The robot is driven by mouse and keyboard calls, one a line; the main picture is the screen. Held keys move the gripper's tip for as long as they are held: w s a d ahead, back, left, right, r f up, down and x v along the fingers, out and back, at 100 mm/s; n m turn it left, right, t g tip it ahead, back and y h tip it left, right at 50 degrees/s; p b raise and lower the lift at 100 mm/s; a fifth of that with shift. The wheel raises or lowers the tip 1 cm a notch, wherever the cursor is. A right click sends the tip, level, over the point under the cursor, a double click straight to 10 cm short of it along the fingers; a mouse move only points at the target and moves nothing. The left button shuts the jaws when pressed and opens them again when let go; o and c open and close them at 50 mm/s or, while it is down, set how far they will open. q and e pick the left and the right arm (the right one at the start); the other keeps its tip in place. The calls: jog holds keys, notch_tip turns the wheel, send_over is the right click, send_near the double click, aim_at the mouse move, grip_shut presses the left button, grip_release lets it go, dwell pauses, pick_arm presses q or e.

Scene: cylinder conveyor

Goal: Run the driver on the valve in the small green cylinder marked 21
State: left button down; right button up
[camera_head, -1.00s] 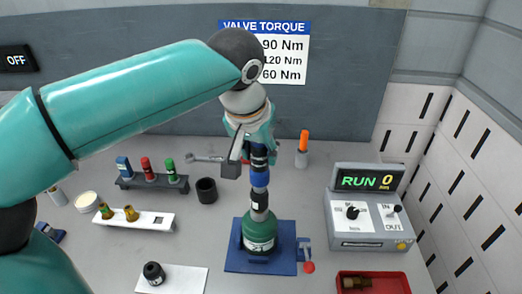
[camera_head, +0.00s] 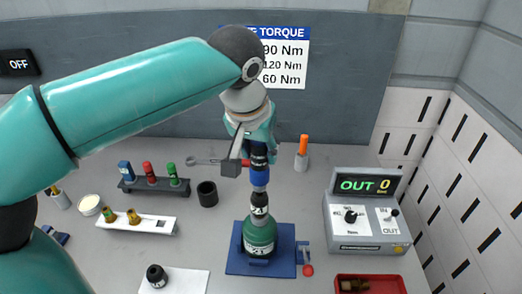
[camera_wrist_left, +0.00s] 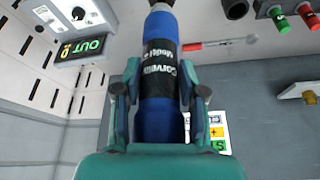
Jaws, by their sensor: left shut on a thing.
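The small green cylinder (camera_head: 259,240) stands upright in a blue holder (camera_head: 235,263); its marking is partly legible. My left gripper (camera_head: 258,152) is above it, shut on the upright driver. The driver (camera_head: 260,177) has a blue body and black bands, and it lines up over the cylinder's top. The valve is hidden, so I cannot tell how the driver sits on it. In the left wrist view the driver (camera_wrist_left: 160,120) lies between both fingers. A control box (camera_head: 365,236) at right shows OUT 0. My right gripper is not in view.
A rack of blue, red and green sockets (camera_head: 153,186) and a white tray with brass fittings (camera_head: 138,222) stand at left. A black cup (camera_head: 207,194) is near the middle. A black part lies on a white sheet (camera_head: 190,281). A red bin (camera_head: 385,279) is at front right.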

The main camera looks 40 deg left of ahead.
pick_arm(q)
jog(key=shift+r+p, duration=0.8)
jog(key=shift+r, duration=1.2)
